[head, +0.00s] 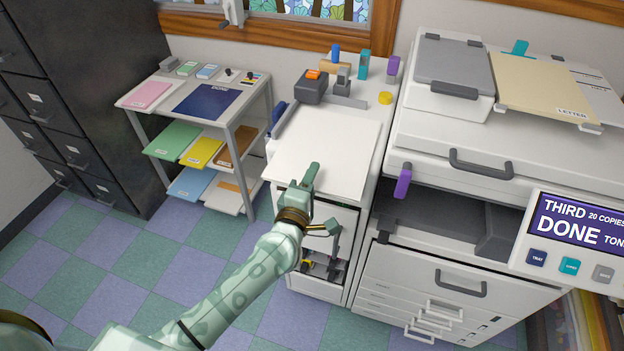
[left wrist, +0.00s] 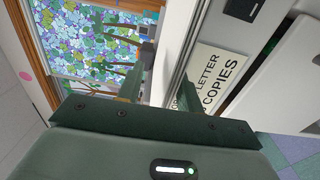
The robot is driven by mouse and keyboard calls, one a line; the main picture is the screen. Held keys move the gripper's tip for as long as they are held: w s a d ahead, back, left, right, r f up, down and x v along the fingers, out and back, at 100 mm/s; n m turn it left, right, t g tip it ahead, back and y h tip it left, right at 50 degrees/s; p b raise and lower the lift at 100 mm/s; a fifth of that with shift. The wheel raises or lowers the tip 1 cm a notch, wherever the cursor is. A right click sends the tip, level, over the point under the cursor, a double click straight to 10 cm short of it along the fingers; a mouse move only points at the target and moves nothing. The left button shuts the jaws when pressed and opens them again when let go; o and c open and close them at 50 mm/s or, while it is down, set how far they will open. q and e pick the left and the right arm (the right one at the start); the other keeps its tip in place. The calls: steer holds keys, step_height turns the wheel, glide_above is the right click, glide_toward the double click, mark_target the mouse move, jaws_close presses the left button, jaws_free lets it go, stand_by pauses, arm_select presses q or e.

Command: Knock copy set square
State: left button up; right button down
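A wide white paper stack (head: 325,145), which looks like the copy set, lies on top of the white cabinet between the shelf cart and the copier. I cannot tell whether its sheets are even. My left gripper (head: 321,203) is at the stack's front edge, one finger over the paper's near edge and the other lower, in front of the cabinet. I cannot tell whether a finger touches the paper. My right gripper is not in view.
Behind the stack stand a dark stapler-like device (head: 312,88), a grey stop (head: 345,98) and a yellow disc (head: 385,98). The copier (head: 480,150) is at right, its screen (head: 575,222) reading "DONE". A shelf cart (head: 245,120) is at left. A sign (left wrist: 222,75) reads "LETTER COPIES".

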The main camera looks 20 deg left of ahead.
arm_select(q)
steer(key=shift+s+f, duration=0.1)
steer(key=shift+s, duration=0.05)
steer(key=s, duration=1.6)
steer(key=shift+a, duration=0.3)
steer(key=shift+c, duration=0.2)
stand_by(0.3)
